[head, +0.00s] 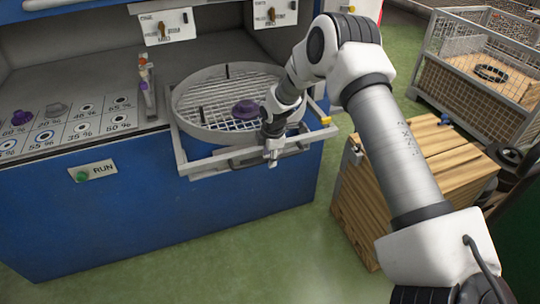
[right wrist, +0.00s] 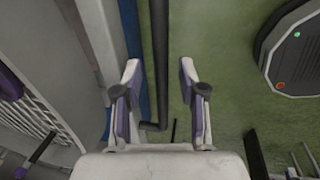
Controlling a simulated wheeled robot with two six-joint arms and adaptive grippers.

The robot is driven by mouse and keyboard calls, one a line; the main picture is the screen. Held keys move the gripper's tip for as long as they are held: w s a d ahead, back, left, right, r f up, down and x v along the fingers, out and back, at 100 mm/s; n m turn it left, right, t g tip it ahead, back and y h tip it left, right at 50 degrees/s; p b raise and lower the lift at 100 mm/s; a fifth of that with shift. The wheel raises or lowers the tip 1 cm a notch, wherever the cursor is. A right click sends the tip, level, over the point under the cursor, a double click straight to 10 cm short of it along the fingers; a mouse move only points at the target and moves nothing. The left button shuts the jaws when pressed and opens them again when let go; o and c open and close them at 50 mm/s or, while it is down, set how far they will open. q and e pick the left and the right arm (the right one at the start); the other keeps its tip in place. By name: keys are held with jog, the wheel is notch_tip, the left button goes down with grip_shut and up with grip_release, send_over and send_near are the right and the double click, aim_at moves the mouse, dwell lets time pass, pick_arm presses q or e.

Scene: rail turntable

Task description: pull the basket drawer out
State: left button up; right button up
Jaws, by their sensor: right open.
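The basket drawer is a round grey basket (head: 196,132) with a wire-mesh floor, set in a light frame at the front of the blue cabinet. A dark handle bar (head: 238,162) runs along its front; it also shows as a dark bar in the right wrist view (right wrist: 159,40). My right gripper (head: 272,161) is at this front edge, pointing down. In the right wrist view my right gripper (right wrist: 159,75) is open, with the bar seen between its two fingers. Neither finger visibly touches the bar. My left gripper is out of view.
A purple knobbed piece (head: 246,110) lies on the mesh. The blue cabinet (head: 130,220) has a RUN button (head: 82,176) and a counter marked with percentages. A wooden crate (head: 375,205) stands right of the drawer. Green floor in front is clear.

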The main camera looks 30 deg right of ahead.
notch_tip(320, 180, up, 12)
jog(key=s, duration=0.2)
jog(key=shift+s+a+f, duration=0.15)
jog(key=shift+a, duration=0.1)
jog(key=s+a+f+g, duration=0.3)
jog(key=s+a+f, duration=0.1)
jog(key=s+f, duration=0.55)
jog(key=s+a+f+g, duration=0.2)
jog(key=s+a+f, duration=0.3)
jog(key=s+f, duration=0.5)
jog(key=s+a+f+m+t, duration=0.1)
jog(key=s+a+f+m, duration=0.1)
jog(key=s+m, duration=0.5)
jog(key=s+a+f+m+t, duration=0.1)
jog(key=s+a+f+m, duration=0.2)
jog(key=s+m, duration=0.5)
jog(key=shift+s+a+f+m+t+y, duration=0.2)
jog(key=shift+a+m+t+y, duration=0.1)
jog(key=shift+t, duration=0.1)
